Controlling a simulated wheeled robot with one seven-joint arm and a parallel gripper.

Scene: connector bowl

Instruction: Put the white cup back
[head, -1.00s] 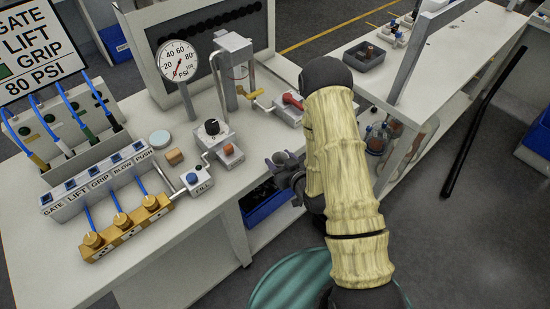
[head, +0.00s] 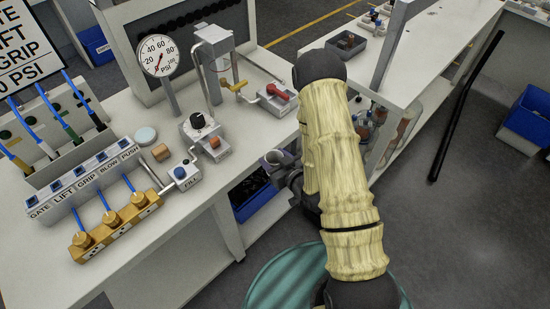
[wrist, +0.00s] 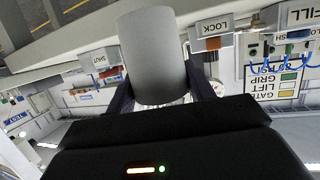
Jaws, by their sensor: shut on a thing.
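The white cup, looking light grey in the wrist view (wrist: 152,55), is between the two dark fingers of my gripper (wrist: 165,95). It appears as a plain cylinder there. In the head view my gripper (head: 284,160) is shut on the cup (head: 272,157), at the front edge of the workbench (head: 190,235) and beside my arm. The cup's open top faces up and toward the camera. Part of the gripper is hidden behind my arm. I cannot tell the gap between cup and bench.
On the bench stand a pressure gauge (head: 158,55), a valve box with a red handle (head: 275,95), a FILL box (head: 185,175), a pale round disc (head: 146,135) and a labelled switch row (head: 85,180). A blue bin (head: 255,195) is below.

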